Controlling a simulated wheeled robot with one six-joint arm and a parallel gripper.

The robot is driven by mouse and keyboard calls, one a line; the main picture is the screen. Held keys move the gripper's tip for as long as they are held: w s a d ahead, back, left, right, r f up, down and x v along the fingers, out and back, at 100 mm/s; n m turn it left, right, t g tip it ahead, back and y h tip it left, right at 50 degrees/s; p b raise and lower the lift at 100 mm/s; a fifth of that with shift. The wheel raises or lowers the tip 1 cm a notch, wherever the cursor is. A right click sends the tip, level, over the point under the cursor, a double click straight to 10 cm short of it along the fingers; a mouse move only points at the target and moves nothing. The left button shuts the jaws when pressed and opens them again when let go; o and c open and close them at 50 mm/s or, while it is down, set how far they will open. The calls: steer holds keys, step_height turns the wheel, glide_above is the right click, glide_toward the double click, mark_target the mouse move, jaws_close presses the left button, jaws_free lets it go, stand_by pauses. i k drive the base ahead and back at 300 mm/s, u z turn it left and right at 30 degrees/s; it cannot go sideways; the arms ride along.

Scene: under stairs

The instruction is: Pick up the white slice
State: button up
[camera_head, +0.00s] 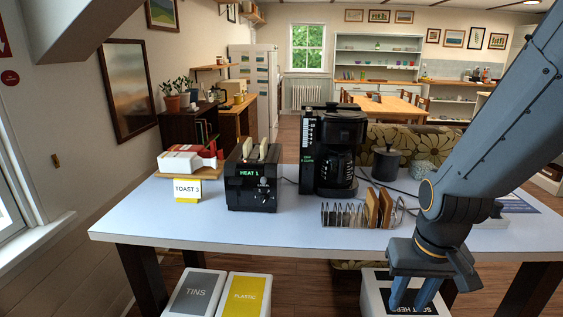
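Two pale slices (262,152) stand upright in the slots of a black toaster (252,187), which shows "HEAT 1" in green. Only their upper parts show. Two brown slices (378,208) stand in a wire toast rack (342,214) near the table's front edge. A white block (187,161), perhaps bread, lies with a red item on a wooden board at the left; I cannot tell whether it is sliced. My gripper (413,294) points down at the lower right, in front of the table edge and away from all slices. Its two blue fingers are apart, with nothing seen between them.
A black coffee maker (335,150) stands behind the rack, with a dark canister (386,164) to its right. A "TOAST 3" sign (187,190) stands at the left. Bins (246,294) stand below the front edge. The pale tabletop (225,228) is clear in front of the toaster.

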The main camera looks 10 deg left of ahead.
mark_target(247, 145)
steer(key=u, duration=0.5)
steer(key=i, duration=0.45)
steer(key=u, duration=0.4)
